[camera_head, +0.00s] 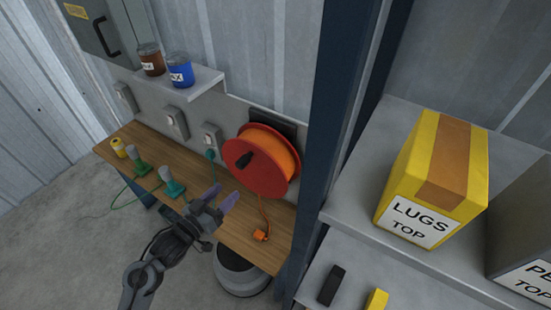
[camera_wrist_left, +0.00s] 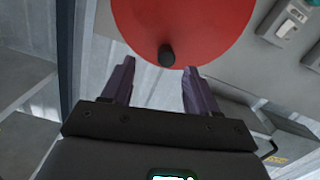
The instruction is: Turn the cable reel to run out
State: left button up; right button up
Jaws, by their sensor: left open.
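The cable reel (camera_head: 254,175) has a red round side plate and orange cable (camera_head: 275,146) wound on it. It is mounted on the wall panel above the wooden bench. A black crank knob (camera_head: 244,160) sticks out of its face. An orange plug (camera_head: 261,235) hangs from the reel down to the bench top. My left gripper (camera_head: 219,197) is open and empty, in front of the reel and below left of it. In the left wrist view the knob (camera_wrist_left: 167,55) shows just beyond the gap between the fingertips (camera_wrist_left: 157,75), apart from them. My right gripper is not in view.
A blue post (camera_head: 327,120) stands right of the reel. Shelves with a LUGS box (camera_head: 433,185) lie beyond it.

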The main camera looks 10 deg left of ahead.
aim_at(238, 166)
pick_arm(q)
jog(key=shift+t, duration=0.4)
jog(key=x, duration=0.3)
jog(key=a+r+b+x, duration=0.1)
jog(key=x, duration=0.3)
jog(key=b+x, duration=0.1)
jog(key=x, duration=0.3)
jog(key=shift+w+a+r, duration=0.15)
jog(key=shift+w+a, duration=0.1)
jog(key=shift+a, duration=0.1)
jog(key=shift+x, duration=0.9)
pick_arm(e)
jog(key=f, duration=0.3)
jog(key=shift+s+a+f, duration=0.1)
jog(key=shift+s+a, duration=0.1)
pick_arm(q)
jog(key=shift+c, duration=0.2)
grip_shut()
